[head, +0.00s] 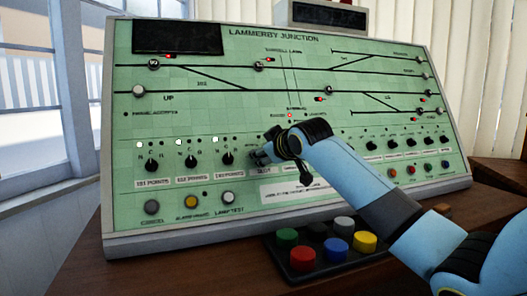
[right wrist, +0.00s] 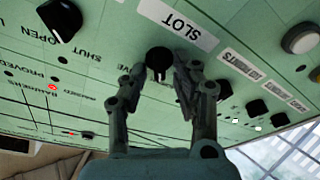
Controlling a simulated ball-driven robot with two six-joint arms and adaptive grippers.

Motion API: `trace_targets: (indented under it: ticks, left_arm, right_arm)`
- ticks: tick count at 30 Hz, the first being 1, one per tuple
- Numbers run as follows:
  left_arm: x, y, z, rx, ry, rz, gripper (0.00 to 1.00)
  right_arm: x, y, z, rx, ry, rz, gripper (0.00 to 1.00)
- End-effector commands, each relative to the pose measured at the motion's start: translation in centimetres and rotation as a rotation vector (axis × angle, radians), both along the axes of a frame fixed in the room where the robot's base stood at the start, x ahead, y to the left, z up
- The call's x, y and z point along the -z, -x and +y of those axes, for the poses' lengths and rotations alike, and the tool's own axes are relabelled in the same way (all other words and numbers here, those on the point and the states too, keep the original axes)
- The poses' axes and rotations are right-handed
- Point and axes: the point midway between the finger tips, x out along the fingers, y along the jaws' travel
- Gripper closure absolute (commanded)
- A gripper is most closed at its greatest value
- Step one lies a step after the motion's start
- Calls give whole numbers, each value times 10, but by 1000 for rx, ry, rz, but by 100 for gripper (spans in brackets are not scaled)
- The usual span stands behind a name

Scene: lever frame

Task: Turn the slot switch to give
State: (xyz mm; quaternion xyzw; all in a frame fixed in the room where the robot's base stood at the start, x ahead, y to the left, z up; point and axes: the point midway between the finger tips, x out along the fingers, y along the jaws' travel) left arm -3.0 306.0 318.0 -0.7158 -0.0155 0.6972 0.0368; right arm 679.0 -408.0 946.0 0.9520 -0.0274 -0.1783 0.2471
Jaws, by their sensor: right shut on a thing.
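The slot switch (right wrist: 158,60) is a black rotary knob beside the SLOT label (right wrist: 178,24) in the right wrist view. My right gripper (right wrist: 160,70) is shut on this knob, with one finger on each side of it. In the head view my right gripper (head: 264,153) reaches the green panel (head: 215,115) just right of the 3 points knobs and covers the slot switch. The knob's exact pointing direction cannot be told. My left gripper is not in view.
Three black points knobs (head: 190,161) sit left of the gripper, and several more (head: 395,145) sit to the right. Coloured push buttons line the panel's lower edge. A dark box with coloured buttons (head: 318,247) stands on the brown desk (head: 190,262) under my right arm.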

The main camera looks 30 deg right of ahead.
Motion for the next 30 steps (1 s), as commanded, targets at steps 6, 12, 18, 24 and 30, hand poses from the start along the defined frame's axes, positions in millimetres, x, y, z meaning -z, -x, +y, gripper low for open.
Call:
trace_targets:
  ticks: [6,12,18,24,30]
  left_arm:
    - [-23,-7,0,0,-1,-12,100]
    - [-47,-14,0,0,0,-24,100]
    - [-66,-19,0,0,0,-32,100]
    - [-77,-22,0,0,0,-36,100]
    - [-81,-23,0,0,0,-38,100]
  right_arm:
    - [-5,0,0,55,-103,-23,100]
    - [-6,0,-1,136,-249,-62,100]
    - [-5,1,-2,225,-410,-103,100]
    - [-3,1,-3,313,-574,-146,100]
    - [-1,1,-5,400,-728,-186,100]
